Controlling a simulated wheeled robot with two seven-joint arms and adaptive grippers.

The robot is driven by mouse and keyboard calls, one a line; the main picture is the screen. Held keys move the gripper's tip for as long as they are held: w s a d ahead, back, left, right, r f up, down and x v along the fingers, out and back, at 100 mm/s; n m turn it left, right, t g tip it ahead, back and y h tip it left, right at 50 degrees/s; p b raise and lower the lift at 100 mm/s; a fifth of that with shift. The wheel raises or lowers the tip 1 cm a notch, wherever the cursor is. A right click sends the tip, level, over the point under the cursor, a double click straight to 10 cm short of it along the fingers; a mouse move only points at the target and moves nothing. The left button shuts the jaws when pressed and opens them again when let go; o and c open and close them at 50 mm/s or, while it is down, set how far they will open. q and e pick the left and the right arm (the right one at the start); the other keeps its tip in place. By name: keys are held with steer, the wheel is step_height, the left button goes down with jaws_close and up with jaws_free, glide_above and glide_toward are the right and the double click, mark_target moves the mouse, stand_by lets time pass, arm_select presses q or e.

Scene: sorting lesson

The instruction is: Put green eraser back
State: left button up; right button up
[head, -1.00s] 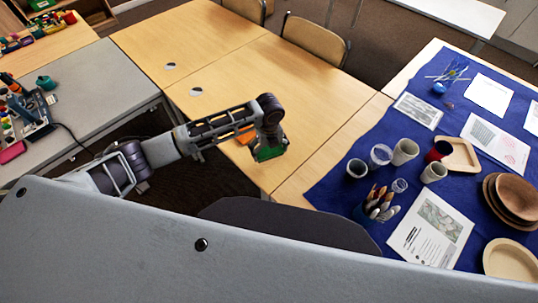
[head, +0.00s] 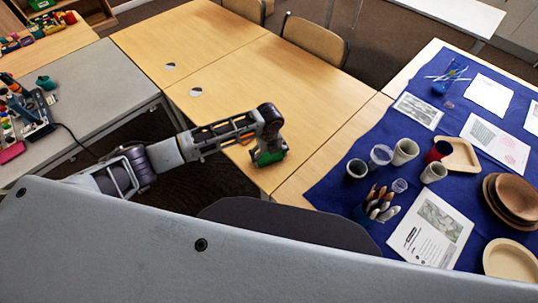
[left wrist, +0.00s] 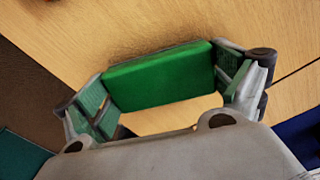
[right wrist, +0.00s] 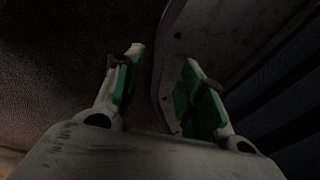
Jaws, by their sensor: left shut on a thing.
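The green eraser (left wrist: 160,77) is a plain green block held across my left gripper (left wrist: 166,88), with a finger at each end. In the head view the eraser (head: 270,158) shows under my left gripper (head: 266,150), over the near end of the light wooden table (head: 290,90). The left wrist view shows wood behind it; I cannot tell whether it touches the table. My right gripper (right wrist: 165,88) shows only in the right wrist view, with its fingers apart and nothing between them, in a dark area.
An orange thing (head: 247,140) lies on the wood, mostly hidden behind my left arm. To the right, a blue cloth (head: 335,195) carries cups, a brush holder, papers and wooden dishes. A grey table (head: 90,85) with tools stands left. The wooden table's middle is clear.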

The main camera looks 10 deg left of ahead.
arm_select(q)
steer(key=shift+f, duration=0.15)
arm_select(e)
steer(key=shift+a, duration=0.3)
arm_select(q)
steer(key=o, duration=0.8)
step_height(320, 180, up, 12)
steer(key=shift+r, duration=0.2)
arm_select(e)
steer(key=shift+d+r, duration=0.1)
steer(key=shift+d, duration=0.7)
steer(key=shift+a, duration=0.1)
